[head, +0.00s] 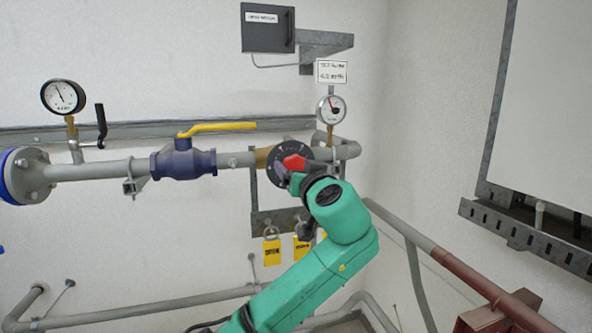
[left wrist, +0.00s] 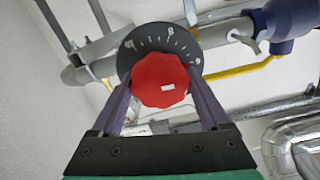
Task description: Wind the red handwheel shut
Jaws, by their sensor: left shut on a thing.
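The red handwheel (head: 294,162) sits in front of a black dial (head: 276,166) on the grey pipe in the head view, partly hidden by my left gripper (head: 297,181). In the left wrist view the scalloped red handwheel (left wrist: 160,80) has a small white mark near its middle. The black dial (left wrist: 160,43) behind it carries white ticks and numbers, too small to read surely. The two fingers of my left gripper (left wrist: 163,88) lie on either side of the handwheel, shut on it. My right gripper is in neither view.
A blue valve (head: 183,163) with a yellow lever (head: 217,128) is left of the dial. Gauges stand at left (head: 62,97) and above right (head: 331,109). Yellow tags (head: 272,251) hang below. A grey box (head: 267,28) is above.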

